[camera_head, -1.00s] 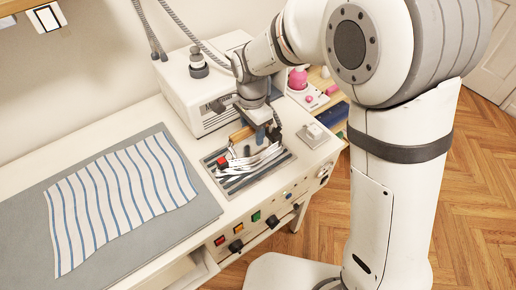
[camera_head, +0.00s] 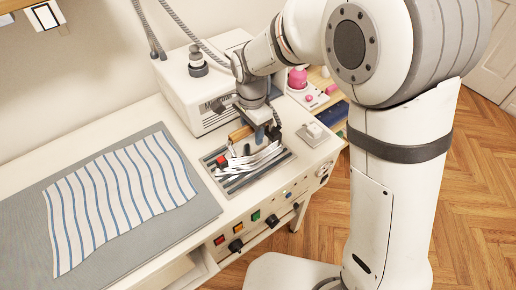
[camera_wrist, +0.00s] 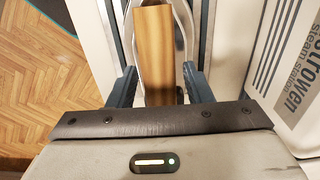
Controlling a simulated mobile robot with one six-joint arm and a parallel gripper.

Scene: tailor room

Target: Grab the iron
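The iron (camera_head: 258,158) is silvery with a wooden handle (camera_head: 240,134). It rests on a dark striped stand (camera_head: 232,184) at the right end of the white ironing table. My gripper (camera_head: 264,134) is down at the handle, pointing at it from above. In the wrist view the wooden handle (camera_wrist: 154,55) lies between the two dark fingers of my gripper (camera_wrist: 161,84). The fingers are apart, with a visible gap on the right side of the handle. The iron's lower part is mostly hidden in the wrist view.
A white steam station box (camera_head: 190,95) stands behind the iron. A striped cloth (camera_head: 115,200) lies on a grey pad (camera_head: 190,222) to the left. Coloured buttons and knobs line the front edge.

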